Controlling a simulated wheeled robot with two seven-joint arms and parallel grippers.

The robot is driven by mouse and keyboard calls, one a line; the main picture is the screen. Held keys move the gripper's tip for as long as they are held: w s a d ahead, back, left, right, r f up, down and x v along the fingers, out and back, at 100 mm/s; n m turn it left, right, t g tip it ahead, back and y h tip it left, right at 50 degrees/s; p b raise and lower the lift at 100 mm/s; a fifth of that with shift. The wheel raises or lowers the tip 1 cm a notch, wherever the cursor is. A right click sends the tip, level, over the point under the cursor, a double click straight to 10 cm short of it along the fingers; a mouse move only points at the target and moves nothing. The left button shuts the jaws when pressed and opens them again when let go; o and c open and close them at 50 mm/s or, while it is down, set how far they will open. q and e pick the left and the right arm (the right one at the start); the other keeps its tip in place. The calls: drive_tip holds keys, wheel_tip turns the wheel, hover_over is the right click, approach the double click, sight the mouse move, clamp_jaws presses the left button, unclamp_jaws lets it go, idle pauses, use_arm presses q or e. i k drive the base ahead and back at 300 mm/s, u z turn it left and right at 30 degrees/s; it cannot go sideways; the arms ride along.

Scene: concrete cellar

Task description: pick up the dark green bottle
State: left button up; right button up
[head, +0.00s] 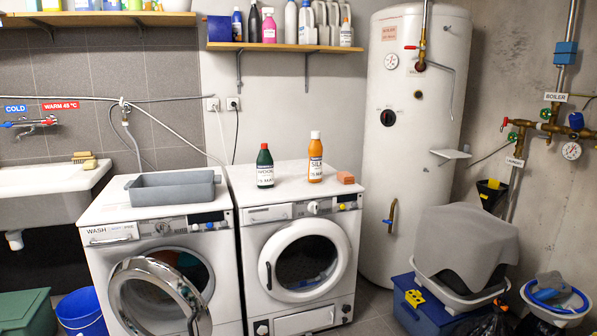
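The dark green bottle (265,169) has a red cap and a white label. It stands upright on top of the right-hand white machine (285,182), near its left edge. An orange bottle (315,160) with a white cap stands upright to its right, with a gap between them. Neither of my grippers shows in the head view.
A grey tray (174,187) sits on the left machine, whose round door (158,297) hangs open. A reddish block (345,178) lies right of the bottles. A shelf (285,47) with containers is above. A boiler (411,120) stands right; a blue box (430,307) is on the floor.

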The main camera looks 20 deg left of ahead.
sight(264, 163)
drive_tip(key=z, duration=0.15)
drive_tip(key=i, duration=1.75)
drive_tip(key=u, duration=1.3)
drive_tip(key=i, duration=0.95)
drive_tip(key=u, duration=1.1)
